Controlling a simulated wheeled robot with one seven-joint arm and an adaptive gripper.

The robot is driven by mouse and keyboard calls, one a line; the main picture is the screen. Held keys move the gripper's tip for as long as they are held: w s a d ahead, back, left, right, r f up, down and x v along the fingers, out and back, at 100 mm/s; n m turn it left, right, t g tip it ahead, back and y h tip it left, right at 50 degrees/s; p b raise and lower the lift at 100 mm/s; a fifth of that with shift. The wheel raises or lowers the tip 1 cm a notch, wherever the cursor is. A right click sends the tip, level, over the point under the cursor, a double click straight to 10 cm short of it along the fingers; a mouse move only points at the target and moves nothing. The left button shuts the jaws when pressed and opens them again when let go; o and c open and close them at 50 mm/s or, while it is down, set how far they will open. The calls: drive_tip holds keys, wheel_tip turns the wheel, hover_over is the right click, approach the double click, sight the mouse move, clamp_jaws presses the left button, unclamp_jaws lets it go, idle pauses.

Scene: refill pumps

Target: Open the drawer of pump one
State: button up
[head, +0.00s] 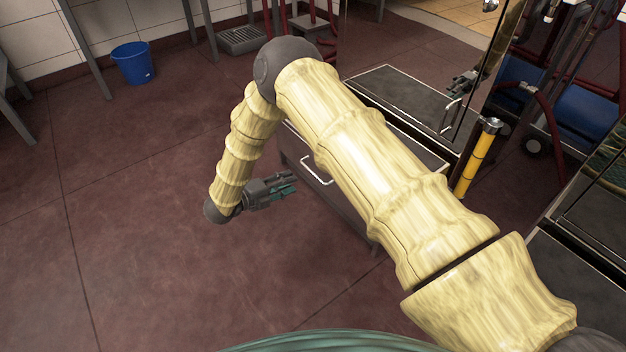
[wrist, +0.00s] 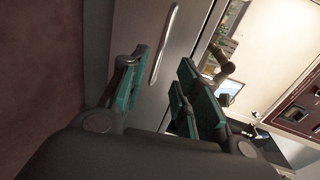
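The drawer front (head: 345,205) is a dark grey panel low on the pump, partly hidden behind my arm. Its pale bar handle (head: 316,172) shows just left of my arm. No pump number can be read. My gripper (head: 285,184) is open and empty, just left of the handle and apart from it. In the wrist view the grey drawer front (wrist: 140,28) fills the upper middle. The handle (wrist: 163,45) runs as a slanted bar ahead of the teal fingers of my gripper (wrist: 160,92), in line with the gap between them.
The pump's shiny upper front (head: 420,50) stands behind my arm and reflects the gripper. A yellow post (head: 476,160) stands to the right. A blue bucket (head: 133,64) stands far left by the wall. The red floor (head: 130,230) is clear left of the drawer.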

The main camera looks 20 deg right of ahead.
sight(312, 172)
drive_tip(key=shift+b+x, duration=2.7)
drive_tip(key=shift+x, duration=2.6)
clamp_jaws()
